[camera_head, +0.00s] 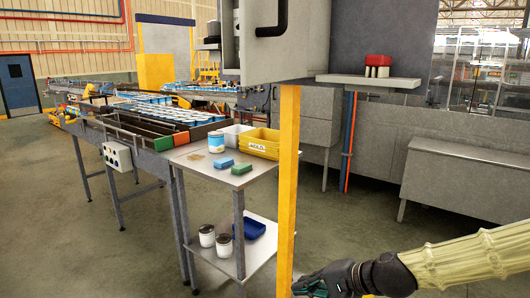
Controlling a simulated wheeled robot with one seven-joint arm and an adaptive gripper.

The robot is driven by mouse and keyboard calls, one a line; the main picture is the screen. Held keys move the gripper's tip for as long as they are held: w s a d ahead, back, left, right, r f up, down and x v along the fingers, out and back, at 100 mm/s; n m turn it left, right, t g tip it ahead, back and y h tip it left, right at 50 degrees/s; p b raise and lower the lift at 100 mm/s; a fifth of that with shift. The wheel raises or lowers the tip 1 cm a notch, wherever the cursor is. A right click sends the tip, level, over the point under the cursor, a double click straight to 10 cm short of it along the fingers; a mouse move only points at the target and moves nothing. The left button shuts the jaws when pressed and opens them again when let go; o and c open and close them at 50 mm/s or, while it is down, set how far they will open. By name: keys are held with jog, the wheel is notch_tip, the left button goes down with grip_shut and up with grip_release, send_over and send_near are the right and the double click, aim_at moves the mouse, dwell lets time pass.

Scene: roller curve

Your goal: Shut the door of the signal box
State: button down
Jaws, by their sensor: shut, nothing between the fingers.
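A grey box (305,50), which looks like the signal box, sits at the top centre on a yellow post (289,190). Its top is cut off by the frame edge. A black bent handle (276,20) stands out from its pale front face. A narrow pale side with small dark fittings shows at its left. I cannot tell from this view how far the door stands open. My gripper (312,288) is low at the bottom, right of the post's foot and well below the box. It is shut, empty and partly cut off.
A grey shelf (368,81) with a red item (378,60) is at right. Floor at right front is clear.

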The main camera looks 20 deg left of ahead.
aim_at(251, 71)
notch_tip(251, 71, up, 17)
jog(key=w+a+y, duration=0.1)
jog(key=w+y, duration=0.1)
jog(key=w, duration=0.1)
jog(key=s+d+r+n+y, duration=0.1)
jog(key=s+d+r+y, duration=0.1)
jog(key=r, duration=0.9)
jog(key=s+d+r+n+y, duration=0.1)
jog(key=s+r, duration=0.2)
jog(key=r, duration=0.7)
jog(key=s+d+r+n+y, duration=0.1)
jog(key=s+d+r+y, duration=0.1)
jog(key=r, duration=0.9)
jog(key=a+p, duration=0.2)
jog(key=a, duration=0.2)
jog(key=w+a+p, duration=0.1)
jog(key=a, duration=0.3)
jog(key=a+p, duration=0.2)
jog(key=a, duration=0.2)
jog(key=shift+w+a+r+p, duration=0.1)
jog(key=shift+w+a+p, duration=0.1)
jog(key=shift+w+p, duration=0.15)
jog(key=shift+a, duration=0.55)
